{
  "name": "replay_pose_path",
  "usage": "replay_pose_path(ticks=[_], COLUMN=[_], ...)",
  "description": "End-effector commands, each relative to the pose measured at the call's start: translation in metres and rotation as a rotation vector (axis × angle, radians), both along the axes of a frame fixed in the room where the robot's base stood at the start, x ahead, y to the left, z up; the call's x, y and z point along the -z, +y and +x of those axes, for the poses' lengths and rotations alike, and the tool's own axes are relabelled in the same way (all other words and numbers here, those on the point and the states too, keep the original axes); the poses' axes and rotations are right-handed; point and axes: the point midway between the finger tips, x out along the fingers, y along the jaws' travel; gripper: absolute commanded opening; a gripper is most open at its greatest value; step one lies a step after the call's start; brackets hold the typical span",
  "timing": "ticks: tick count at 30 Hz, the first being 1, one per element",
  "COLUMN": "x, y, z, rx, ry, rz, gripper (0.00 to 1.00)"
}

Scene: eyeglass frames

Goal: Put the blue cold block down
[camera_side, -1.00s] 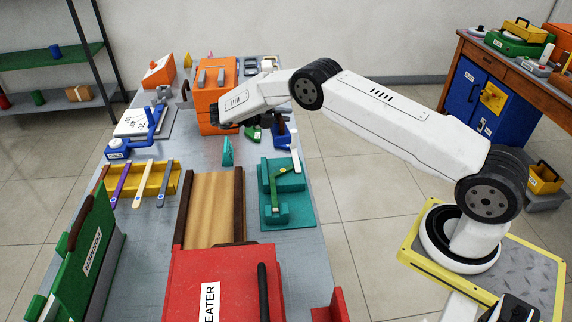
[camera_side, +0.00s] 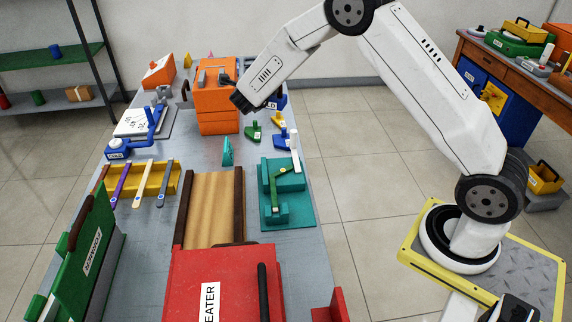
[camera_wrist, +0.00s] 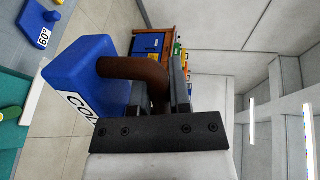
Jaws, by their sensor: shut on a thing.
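The blue cold block (camera_wrist: 82,85) hangs from its brown handle (camera_wrist: 140,70) in the wrist view, its white label partly showing. My gripper (camera_wrist: 178,78) is shut on that handle. In the side view my fingers are hidden behind my arm. A blue shape with a white label (camera_side: 281,101), partly behind my arm and right of the orange box, appears to be the block, held off the bench. The grey bench (camera_side: 160,220) lies below; the block's exact height above it is hard to tell.
The orange drawer box (camera_side: 218,112) stands just left of my wrist. Green, yellow and blue wedges (camera_side: 279,138) lie nearby on the bench. A teal fixture (camera_side: 300,212) and a red heater box (camera_side: 215,275) stand nearer. A wooden desk (camera_side: 470,50) is at the back right.

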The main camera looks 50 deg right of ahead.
Motion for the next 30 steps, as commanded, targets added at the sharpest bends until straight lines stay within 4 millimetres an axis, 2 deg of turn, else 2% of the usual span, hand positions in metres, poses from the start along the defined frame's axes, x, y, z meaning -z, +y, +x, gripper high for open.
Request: replay_pose_path(ticks=[5,16,30], x=[-0.005,-0.003,0.012], y=[0.014,0.046,0.093], z=[0.003,-0.001,-0.025], rx=[-0.168,-0.457,-0.777], ry=[-0.002,-0.001,0.0], rz=[-0.002,-0.001,0.0], gripper=[0.0,0.0,0.0])
